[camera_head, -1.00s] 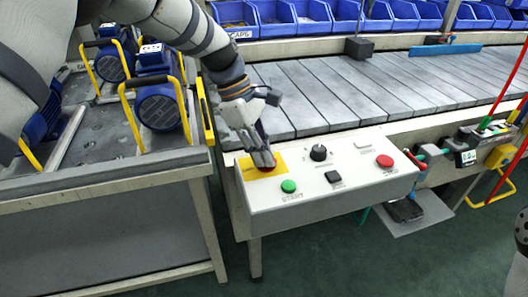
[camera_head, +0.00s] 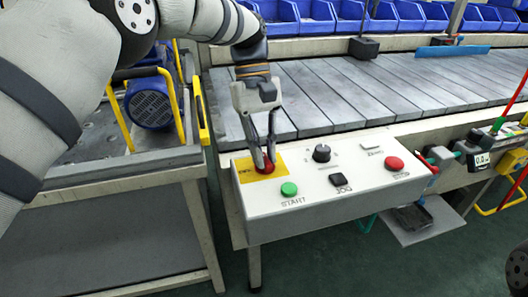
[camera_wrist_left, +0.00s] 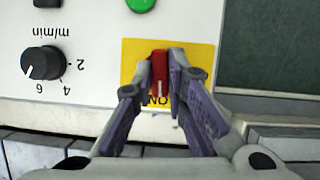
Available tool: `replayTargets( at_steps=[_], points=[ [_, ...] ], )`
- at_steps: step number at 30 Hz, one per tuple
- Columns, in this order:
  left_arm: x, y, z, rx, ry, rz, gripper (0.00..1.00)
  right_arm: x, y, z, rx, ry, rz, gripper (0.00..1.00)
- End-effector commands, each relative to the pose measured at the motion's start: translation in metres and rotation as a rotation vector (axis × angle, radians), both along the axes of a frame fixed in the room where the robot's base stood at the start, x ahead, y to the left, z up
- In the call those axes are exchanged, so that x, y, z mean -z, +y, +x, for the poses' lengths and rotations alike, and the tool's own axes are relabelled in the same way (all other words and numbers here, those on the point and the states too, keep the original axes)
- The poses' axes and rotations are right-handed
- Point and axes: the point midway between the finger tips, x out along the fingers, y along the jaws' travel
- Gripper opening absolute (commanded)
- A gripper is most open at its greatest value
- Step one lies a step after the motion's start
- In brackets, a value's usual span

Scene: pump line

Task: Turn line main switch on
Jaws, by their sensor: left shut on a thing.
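The main switch is a red handle (camera_wrist_left: 159,70) on a yellow plate (camera_wrist_left: 200,60) at the left end of the white control box (camera_head: 310,208). In the head view the red switch (camera_head: 263,168) shows just below my left fingertips. My left gripper (camera_head: 264,160) points down and is shut on the red handle. In the left wrist view its fingertips (camera_wrist_left: 162,72) sit on both sides of the handle. The letters "NO" show upside down beside the handle.
The box also carries a green START button (camera_head: 289,189), a black knob (camera_head: 321,153), a black JOG button (camera_head: 337,180) and a red button (camera_head: 394,163). A slatted conveyor (camera_head: 350,90) runs behind. A cart with a blue pump (camera_head: 150,102) stands at left.

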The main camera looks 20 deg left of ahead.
Motion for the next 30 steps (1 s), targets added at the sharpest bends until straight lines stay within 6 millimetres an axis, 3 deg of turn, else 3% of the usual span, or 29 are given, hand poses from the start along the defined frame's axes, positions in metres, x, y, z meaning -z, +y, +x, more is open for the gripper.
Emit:
replayTargets(
  at_steps=[1, 23, 24, 26, 27, 30],
  points=[
    [0.0094, -0.0013, -0.0035, 0.022, 0.019, 0.000, 0.00, 0.0028, 0.0000, -0.0023, 0.000, 0.007, 0.000, 1.00],
    [0.0073, -0.0021, -0.0039, 0.103, 0.020, -0.001, 0.00, 0.0056, 0.0000, -0.0047, -0.001, 0.015, 0.000, 1.00],
    [0.0073, -0.0021, -0.0039, 0.103, 0.020, -0.001, 0.15, 0.0056, 0.0000, -0.0047, -0.001, 0.015, 0.000, 1.00],
    [0.0073, -0.0021, -0.0039, 0.103, 0.020, -0.002, 0.29, 0.0057, 0.0000, -0.0046, -0.001, 0.015, 0.000, 1.00],
    [0.0072, -0.0022, -0.0038, 0.103, 0.020, -0.002, 0.33, 0.0057, 0.0000, -0.0046, -0.001, 0.015, 0.000, 1.00],
    [0.0063, -0.0021, -0.0032, 0.101, 0.017, -0.001, 0.33, 0.0056, 0.0000, -0.0045, -0.001, 0.014, 0.000, 1.00]
  ],
)
